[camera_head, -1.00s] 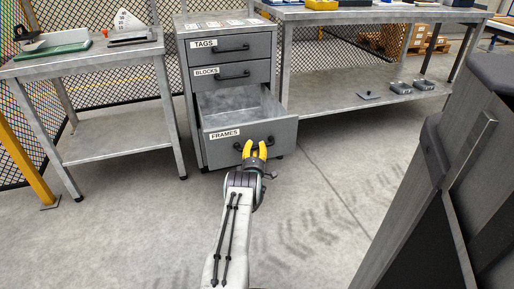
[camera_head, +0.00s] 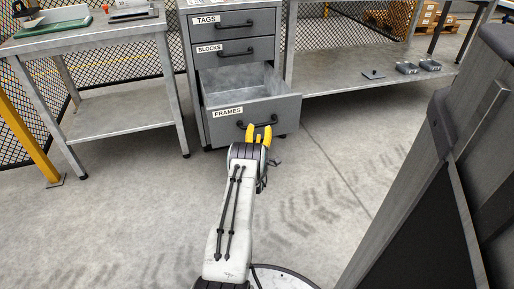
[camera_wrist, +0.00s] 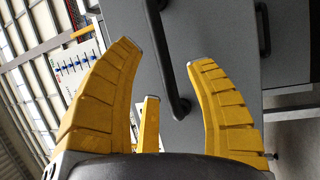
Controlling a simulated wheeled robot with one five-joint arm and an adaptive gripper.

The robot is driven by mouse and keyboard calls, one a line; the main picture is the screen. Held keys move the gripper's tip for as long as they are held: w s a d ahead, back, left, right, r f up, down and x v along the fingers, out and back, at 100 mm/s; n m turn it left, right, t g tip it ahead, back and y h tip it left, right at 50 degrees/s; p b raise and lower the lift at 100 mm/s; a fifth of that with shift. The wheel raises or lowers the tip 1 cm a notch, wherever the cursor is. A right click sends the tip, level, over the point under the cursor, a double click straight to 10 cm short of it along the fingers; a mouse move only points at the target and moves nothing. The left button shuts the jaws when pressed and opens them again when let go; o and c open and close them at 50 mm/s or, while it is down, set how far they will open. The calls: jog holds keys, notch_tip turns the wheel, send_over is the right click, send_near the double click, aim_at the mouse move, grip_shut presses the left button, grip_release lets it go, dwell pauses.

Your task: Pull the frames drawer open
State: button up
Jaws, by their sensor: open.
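The grey frames drawer (camera_head: 228,130) is the lowest of the cabinet's drawers and stands pulled out, its empty inside showing. Its black bar handle (camera_head: 270,121) is partly hidden behind my gripper (camera_head: 259,133). My gripper has yellow fingers, spread apart and holding nothing, just in front of the drawer face. In the wrist view my gripper (camera_wrist: 165,60) is open, with a black handle (camera_wrist: 168,62) showing beyond and between the fingertips. I cannot tell whether any finger touches it.
The tags drawer (camera_head: 234,24) and blocks drawer (camera_head: 236,52) above are shut. A metal table (camera_head: 110,112) stands left and a workbench with a lower shelf (camera_head: 350,78) stands right. A dark grey panel (camera_head: 430,190) rises at the near right. The floor in front is clear.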

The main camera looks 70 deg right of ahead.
jog(key=v, duration=0.8)
dwell(0.8)
